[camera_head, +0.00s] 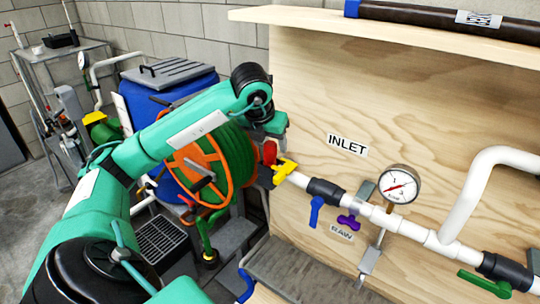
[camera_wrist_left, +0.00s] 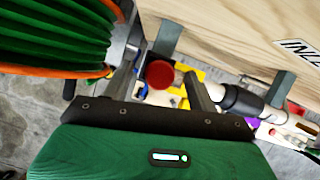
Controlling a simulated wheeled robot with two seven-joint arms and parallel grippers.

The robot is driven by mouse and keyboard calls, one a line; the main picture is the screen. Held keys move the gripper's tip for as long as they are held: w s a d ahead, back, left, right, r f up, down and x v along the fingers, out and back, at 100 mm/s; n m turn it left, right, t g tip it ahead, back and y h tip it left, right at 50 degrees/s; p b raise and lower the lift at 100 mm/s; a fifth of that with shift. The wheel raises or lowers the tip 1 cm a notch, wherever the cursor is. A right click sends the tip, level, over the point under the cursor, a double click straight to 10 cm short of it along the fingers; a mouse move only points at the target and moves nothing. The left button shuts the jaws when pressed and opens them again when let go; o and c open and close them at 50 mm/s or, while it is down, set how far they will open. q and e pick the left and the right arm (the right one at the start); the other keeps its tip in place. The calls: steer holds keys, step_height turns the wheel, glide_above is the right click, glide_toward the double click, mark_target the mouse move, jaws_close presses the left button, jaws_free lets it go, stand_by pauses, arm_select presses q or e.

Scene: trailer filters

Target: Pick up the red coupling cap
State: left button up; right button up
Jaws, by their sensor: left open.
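The red coupling cap (camera_head: 270,152) is at the left end of the white inlet pipe, beside a yellow fitting (camera_head: 285,170). In the left wrist view the round red cap (camera_wrist_left: 160,74) shows between the two grey fingers of my left gripper (camera_wrist_left: 161,82), with the yellow fitting just behind it. The fingers are apart, with gaps on both sides of the cap. In the head view my left gripper (camera_head: 270,128) is just above the cap, and its fingers are mostly hidden. My right gripper is in neither view.
A green hose reel with an orange rim (camera_head: 177,158) stands close left of the cap. The plywood panel (camera_head: 310,90) rises close behind and to the right. A pressure gauge (camera_head: 399,184), blue valve handle (camera_head: 316,211) and purple handle (camera_head: 348,222) sit along the pipe.

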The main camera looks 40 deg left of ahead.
arm_select(q)
steer(key=shift+x, duration=0.9)
steer(key=c, duration=1.1)
steer(key=shift+o, duration=0.2)
steer(key=shift+r, duration=0.25)
